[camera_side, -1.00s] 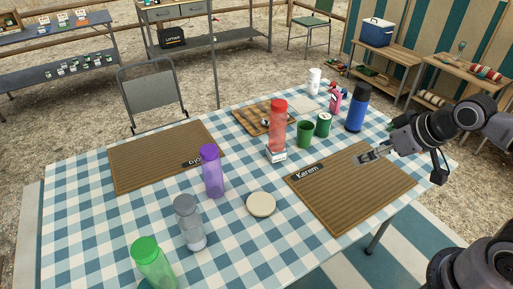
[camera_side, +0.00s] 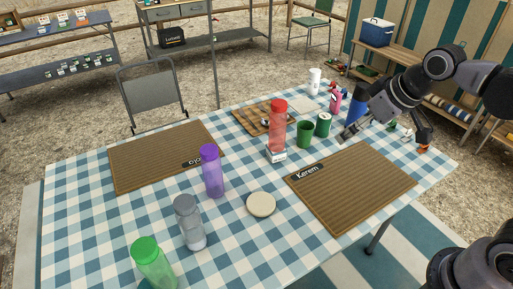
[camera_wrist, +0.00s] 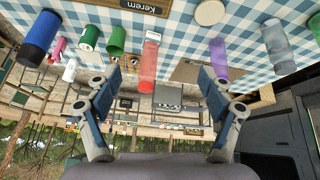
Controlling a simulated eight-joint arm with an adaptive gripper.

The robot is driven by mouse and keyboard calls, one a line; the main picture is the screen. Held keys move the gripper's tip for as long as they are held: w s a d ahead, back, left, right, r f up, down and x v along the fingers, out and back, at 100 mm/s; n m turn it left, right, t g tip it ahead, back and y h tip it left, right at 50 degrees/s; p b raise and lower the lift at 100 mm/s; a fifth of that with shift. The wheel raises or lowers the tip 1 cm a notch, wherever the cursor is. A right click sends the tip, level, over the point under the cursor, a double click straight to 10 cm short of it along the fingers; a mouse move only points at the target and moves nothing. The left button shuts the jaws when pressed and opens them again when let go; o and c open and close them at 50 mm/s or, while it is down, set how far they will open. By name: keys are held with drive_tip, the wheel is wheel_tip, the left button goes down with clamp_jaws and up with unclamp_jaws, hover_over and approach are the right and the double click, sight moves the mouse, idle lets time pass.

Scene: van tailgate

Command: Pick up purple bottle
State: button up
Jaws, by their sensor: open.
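The purple bottle (camera_side: 212,172) stands upright on the checked tablecloth, left of the table's middle in the side view. It also shows in the wrist view (camera_wrist: 218,57), which is upside down, right of the middle. My gripper (camera_side: 347,136) is at the right of the table in the side view, near the blue bottle and the green can, well apart from the purple bottle. In the wrist view its two fingers (camera_wrist: 160,88) are spread wide with nothing between them in grasp. The red bottle appears in the background between the fingers.
A red bottle (camera_side: 278,128) stands between my gripper and the purple bottle. A grey bottle (camera_side: 190,225), green bottle (camera_side: 152,265) and round lid (camera_side: 261,204) are nearer the front. The Kerem mat (camera_side: 355,190) is bare.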

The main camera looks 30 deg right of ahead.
drive_tip(key=w+a+r+n+g, duration=0.1)
drive_tip(key=w+a+r+n, duration=0.15)
drive_tip(key=w, duration=0.25)
drive_tip(key=w+a+r+n+g, duration=0.1)
drive_tip(key=w+a+n, duration=0.15)
drive_tip(key=w, duration=0.35)
drive_tip(key=n+g, duration=0.4)
drive_tip(key=n, duration=0.4)
hover_over(213, 149)
drive_tip(key=f, duration=1.3)
drive_tip(key=shift+w+d+f, duration=0.1)
drive_tip(key=shift+d+f, duration=0.1)
drive_tip(key=shift+a+f, duration=0.2)
drive_tip(key=shift+f, duration=0.4)
wheel_tip(213, 149, down, 5)
drive_tip(key=shift+r, duration=0.1)
drive_tip(key=shift+w+a+f, duration=0.1)
drive_tip(key=shift+a+f, duration=0.05)
drive_tip(key=shift+f, duration=1.2)
drive_tip(key=shift+w+a+f, duration=0.1)
drive_tip(key=shift+a+f, duration=0.05)
drive_tip(key=shift+f, duration=1.2)
drive_tip(key=c, duration=1.3)
